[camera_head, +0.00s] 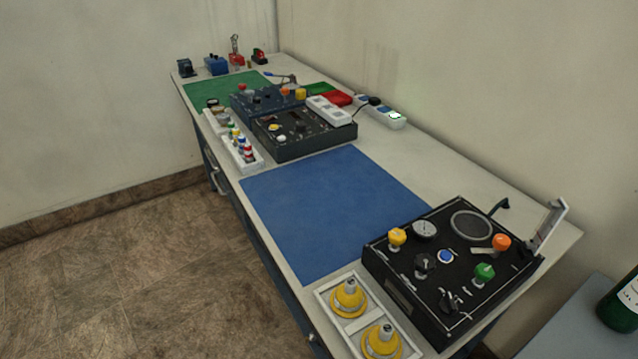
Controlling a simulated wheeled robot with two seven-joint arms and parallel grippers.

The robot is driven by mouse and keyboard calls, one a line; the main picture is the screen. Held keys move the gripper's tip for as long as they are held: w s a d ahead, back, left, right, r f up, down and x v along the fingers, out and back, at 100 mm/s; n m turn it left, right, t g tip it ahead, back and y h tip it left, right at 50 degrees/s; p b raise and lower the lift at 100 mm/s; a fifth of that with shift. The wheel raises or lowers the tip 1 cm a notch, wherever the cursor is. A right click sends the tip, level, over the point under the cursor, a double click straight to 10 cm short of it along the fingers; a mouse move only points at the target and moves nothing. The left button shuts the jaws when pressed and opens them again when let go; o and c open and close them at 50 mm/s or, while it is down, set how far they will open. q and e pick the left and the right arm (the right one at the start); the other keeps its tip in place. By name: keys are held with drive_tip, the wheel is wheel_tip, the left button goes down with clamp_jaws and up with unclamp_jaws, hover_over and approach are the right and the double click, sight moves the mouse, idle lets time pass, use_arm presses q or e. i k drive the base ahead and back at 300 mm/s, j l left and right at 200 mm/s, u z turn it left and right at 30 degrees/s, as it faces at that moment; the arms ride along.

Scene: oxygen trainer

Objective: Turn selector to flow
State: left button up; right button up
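A black trainer box (408,295) with controls on its top stands at the near right end of the workbench. Its top carries a black rotary knob (425,263), a yellow knob (397,237), a round gauge (425,230), a blue button (446,257), an orange knob (501,242), a green knob (484,272) and a black lever-like control (450,302). Which control is the selector, and its setting, I cannot tell because the labels are too small. Neither of my grippers is in view.
A white tray (362,346) with two yellow fittings sits left of the box. A blue mat (325,205) lies clear on the workbench (452,185). Another black panel box (300,140) stands farther back. A green bottle (620,308) is at the right edge.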

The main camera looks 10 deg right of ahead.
sight(448, 305)
drive_tip(key=z, duration=1.25)
